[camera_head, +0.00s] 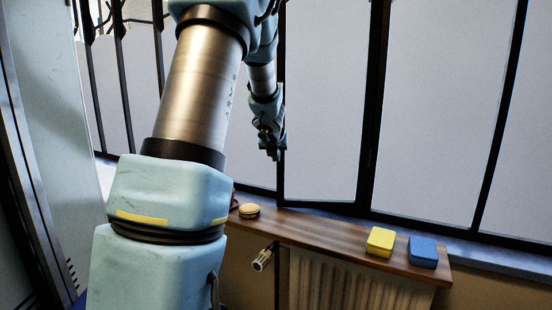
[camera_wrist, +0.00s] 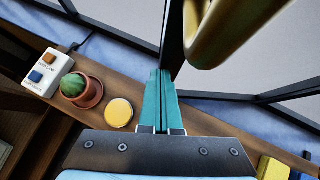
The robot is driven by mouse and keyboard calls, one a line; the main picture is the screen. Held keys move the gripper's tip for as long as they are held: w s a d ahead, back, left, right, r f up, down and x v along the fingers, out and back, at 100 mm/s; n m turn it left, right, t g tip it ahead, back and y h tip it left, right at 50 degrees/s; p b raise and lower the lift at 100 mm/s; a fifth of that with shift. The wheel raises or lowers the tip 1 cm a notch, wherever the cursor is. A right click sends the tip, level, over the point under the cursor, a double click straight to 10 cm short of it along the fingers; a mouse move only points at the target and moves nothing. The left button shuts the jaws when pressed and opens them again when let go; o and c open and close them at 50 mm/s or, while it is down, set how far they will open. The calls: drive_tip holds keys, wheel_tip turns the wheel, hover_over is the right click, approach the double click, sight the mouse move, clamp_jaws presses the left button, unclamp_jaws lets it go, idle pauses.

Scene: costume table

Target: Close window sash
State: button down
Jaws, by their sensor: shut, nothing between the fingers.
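The window sash (camera_head: 320,110) is a dark-framed pane in the middle of the head view. Its lower left corner stands out over the sill, so it looks partly open. My gripper (camera_head: 275,153) is at the sash's left edge, above the sill. In the wrist view my gripper's teal fingers (camera_wrist: 164,98) are shut with nothing between them. The dark edge of the sash (camera_wrist: 174,40) rises just beyond the fingertips; I cannot tell whether they touch. A large brass-coloured handle (camera_wrist: 235,30) looms close at the top right of the wrist view.
The wooden sill (camera_head: 320,232) holds a yellow block (camera_head: 380,242), a blue block (camera_head: 422,252) and a round yellow-topped item (camera_head: 249,211). The wrist view adds a potted cactus (camera_wrist: 75,86) and a white button box (camera_wrist: 48,74). A radiator (camera_head: 345,283) is below. Bare sill lies mid-right.

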drive_tip(key=w+d+m+h+p, duration=0.1)
drive_tip(key=w+m+h+p, duration=0.1)
drive_tip(key=w, duration=0.6)
drive_tip(key=shift+d+m+g+h, duration=0.3)
drive_tip(key=shift+m+g, duration=0.1)
drive_tip(key=shift+m, duration=0.2)
idle(0.3)
